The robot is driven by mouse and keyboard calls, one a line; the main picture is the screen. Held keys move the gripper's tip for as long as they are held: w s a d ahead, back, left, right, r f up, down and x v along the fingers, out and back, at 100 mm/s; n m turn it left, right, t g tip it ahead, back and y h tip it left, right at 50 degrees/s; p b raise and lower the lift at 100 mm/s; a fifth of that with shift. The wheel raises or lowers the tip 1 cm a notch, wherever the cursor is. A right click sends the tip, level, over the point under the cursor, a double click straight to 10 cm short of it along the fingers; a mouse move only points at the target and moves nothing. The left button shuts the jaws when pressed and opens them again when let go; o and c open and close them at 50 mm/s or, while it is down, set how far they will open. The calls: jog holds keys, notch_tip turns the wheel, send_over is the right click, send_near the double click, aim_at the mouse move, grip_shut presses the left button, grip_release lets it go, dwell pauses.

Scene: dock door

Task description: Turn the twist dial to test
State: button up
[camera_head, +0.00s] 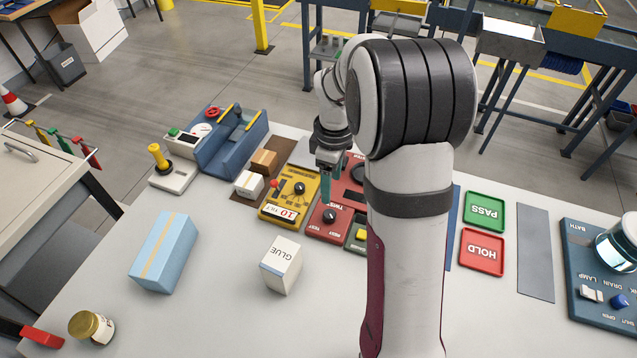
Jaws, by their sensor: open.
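The twist dial is a black knob (330,216) on a red panel (322,232) at the middle of the table. The panel carries white lettering, with "REST" and "TEST" near its lower edge; which word the knob points to is too small to tell. My gripper (326,198) hangs just above and behind the knob, with teal fingers pointing down. It looks empty, and the gap between the fingers is hard to see. Whether the fingertips touch the knob cannot be told. My arm hides the panel's right side and what lies beyond it.
A yellow panel (286,206) with a black knob adjoins on the left. A glue box (281,268) stands in front, a light blue box (163,252) front left. Green PASS (485,211) and red HOLD (482,252) trays lie right. The front middle table is mostly clear.

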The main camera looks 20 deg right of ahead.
aim_at(330, 214)
notch_tip(330, 214, down, 11)
jog(key=shift+r, duration=0.2)
grip_shut()
